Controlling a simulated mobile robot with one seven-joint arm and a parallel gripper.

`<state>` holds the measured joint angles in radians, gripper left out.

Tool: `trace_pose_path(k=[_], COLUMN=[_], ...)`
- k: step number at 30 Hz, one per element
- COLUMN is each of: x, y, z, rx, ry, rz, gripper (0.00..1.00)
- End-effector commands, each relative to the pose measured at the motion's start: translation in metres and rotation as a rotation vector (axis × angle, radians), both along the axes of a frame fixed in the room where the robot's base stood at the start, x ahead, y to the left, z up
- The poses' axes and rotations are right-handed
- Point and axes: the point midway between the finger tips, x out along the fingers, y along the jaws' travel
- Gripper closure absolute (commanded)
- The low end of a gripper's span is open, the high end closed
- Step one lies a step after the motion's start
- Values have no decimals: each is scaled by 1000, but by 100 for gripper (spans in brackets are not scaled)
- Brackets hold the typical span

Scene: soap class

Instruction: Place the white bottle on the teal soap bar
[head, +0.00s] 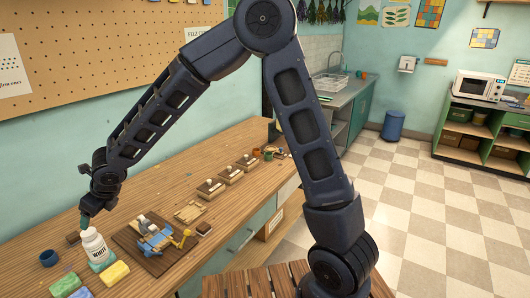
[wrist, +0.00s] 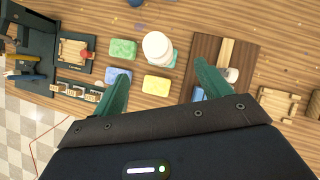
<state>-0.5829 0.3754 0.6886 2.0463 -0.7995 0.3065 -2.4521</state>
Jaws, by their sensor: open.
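The white bottle (head: 95,249) stands upright at the left of the wooden bench, with dark lettering on its front. The teal soap bar (head: 103,266) shows at its foot, mostly covered by the bottle, which appears to rest on it. In the wrist view the bottle (wrist: 157,45) is seen from above, and a teal edge of the bar (wrist: 174,60) shows beside it. My gripper (wrist: 163,86) is open, with nothing between its green fingers; the bottle lies beyond the fingertips. In the head view my gripper (head: 84,221) is just above and behind the bottle cap.
Green (wrist: 123,48) and yellow (wrist: 156,84) soap bars lie close to the bottle. A blue cup (head: 48,258) stands to its left. A dark wooden board (head: 140,246) with a blue and yellow device lies to the right. Small wooden trays (head: 210,188) line the bench farther back.

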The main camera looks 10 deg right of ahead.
Motion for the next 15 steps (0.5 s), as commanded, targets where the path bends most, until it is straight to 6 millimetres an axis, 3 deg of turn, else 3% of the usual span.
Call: trace_pose_path(k=[5, 9, 15], x=[44, 87, 128], y=[-50, -118, -222], z=[21, 46, 82], rx=[5, 41, 147], ry=[41, 104, 197], rz=[-270, -627, -1150], gripper=[24, 24, 24])
